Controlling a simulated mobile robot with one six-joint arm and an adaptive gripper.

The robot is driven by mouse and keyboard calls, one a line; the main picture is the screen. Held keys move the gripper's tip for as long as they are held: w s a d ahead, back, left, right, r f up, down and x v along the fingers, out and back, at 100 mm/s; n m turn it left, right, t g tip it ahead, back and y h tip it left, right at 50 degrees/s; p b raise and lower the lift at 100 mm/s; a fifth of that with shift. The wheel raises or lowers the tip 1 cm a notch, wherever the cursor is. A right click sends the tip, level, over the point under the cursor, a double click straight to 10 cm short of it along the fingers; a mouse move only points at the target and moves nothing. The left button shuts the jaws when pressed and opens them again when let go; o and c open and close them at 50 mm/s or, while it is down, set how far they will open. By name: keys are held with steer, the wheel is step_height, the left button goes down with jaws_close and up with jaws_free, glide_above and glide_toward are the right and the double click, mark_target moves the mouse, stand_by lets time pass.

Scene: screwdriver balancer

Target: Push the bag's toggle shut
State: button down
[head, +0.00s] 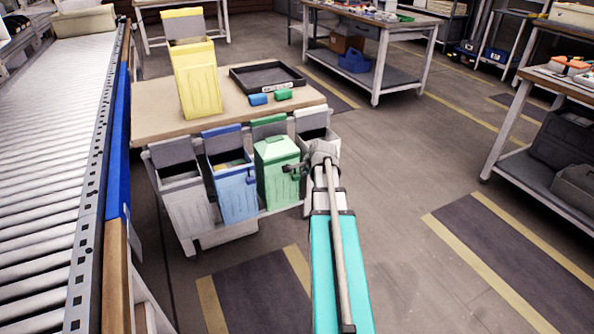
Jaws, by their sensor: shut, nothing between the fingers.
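Several bags hang in a row on the front of the table. The green bag (278,180) has a pale green top; a darker green panel stands behind it. My gripper (291,168) is shut and empty at the green bag's right side, near its upper front. Whether it touches the bag I cannot tell. The blue bag (236,196) hangs left of it with its top open and something yellowish inside. A small dark piece shows at its right edge. A grey bag (187,205) hangs at the far left, open. A white bag (312,122) is partly hidden behind my arm. No toggle is clearly made out.
A yellow bag (197,85) stands on the tabletop (150,119). A black tray (267,76) lies behind a small blue item (258,99) and a small green item (284,94). A roller conveyor (60,150) runs along the left.

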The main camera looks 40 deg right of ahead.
step_height(320, 180, up, 4)
steer(key=p, duration=0.3)
steer(key=shift+f, duration=0.1)
stand_by(0.5)
steer(key=s+a+f+n+g+y, duration=0.1)
steer(key=s+a+n+g, duration=0.15)
steer(key=a+n, duration=0.8)
steer(key=s+a+f+n+g, duration=0.2)
steer(key=s+a+n, duration=0.2)
steer(key=a, duration=1.4)
steer(key=s+a+f+n+g+y, duration=0.1)
steer(key=s+a+n+g, duration=0.45)
steer(key=a, duration=0.85)
step_height(320, 180, up, 28)
steer(key=w+t+p, duration=0.2)
steer(key=p, duration=2.6)
steer(key=shift+d+r+n+t, duration=0.15)
steer(key=shift+d+n+t, duration=0.1)
steer(key=shift+n+t, duration=0.15)
